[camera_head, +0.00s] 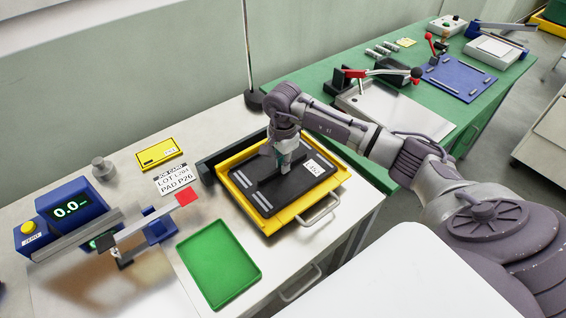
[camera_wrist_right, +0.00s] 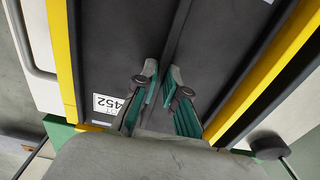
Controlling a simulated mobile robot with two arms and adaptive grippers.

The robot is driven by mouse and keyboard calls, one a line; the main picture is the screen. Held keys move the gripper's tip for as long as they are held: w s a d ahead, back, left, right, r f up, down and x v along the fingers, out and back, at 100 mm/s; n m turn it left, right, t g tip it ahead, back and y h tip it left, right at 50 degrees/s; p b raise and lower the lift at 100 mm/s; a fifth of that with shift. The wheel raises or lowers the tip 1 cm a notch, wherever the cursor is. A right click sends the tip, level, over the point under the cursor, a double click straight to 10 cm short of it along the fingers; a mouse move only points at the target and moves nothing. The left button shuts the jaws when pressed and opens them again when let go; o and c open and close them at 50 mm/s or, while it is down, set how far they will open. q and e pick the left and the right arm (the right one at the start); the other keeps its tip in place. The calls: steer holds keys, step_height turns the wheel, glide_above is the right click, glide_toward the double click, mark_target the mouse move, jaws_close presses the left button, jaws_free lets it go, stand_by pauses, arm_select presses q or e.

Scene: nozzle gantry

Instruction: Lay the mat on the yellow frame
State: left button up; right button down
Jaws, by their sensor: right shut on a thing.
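The black mat (camera_head: 259,189) carries a white label and pale strips. It lies over the yellow frame (camera_head: 284,219) on the light bench, within its outline. Whether it rests fully or hovers slightly, I cannot tell. My right gripper (camera_head: 284,165) points down at the mat's middle. In the right wrist view my right gripper (camera_wrist_right: 165,88) has its teal-padded fingers on either side of the mat's central rib, shut on it. The mat (camera_wrist_right: 110,50) fills the middle of that view, with yellow frame (camera_wrist_right: 62,50) bars along both sides. My left gripper is out of view.
A green tray (camera_head: 218,258) lies in front left of the frame. A blue display device (camera_head: 70,208), a job card (camera_head: 168,180) and a yellow box (camera_head: 160,153) are further left. A dark bar (camera_head: 222,160) borders the frame's back. A green bench (camera_head: 460,112) with tools stands right.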

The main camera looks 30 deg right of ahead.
steer(key=c, duration=1.2)
jaws_free()
steer(key=shift+c, duration=0.2)
steer(key=shift+r, duration=0.1)
steer(key=shift+r+p, duration=0.2)
steer(key=shift+p, duration=0.1)
steer(key=shift+r+p, duration=0.4)
steer(key=shift+p, duration=0.05)
step_height(320, 180, up, 12)
steer(key=b, duration=0.4)
steer(key=shift+s+f, duration=0.1)
steer(key=shift+f, duration=0.05)
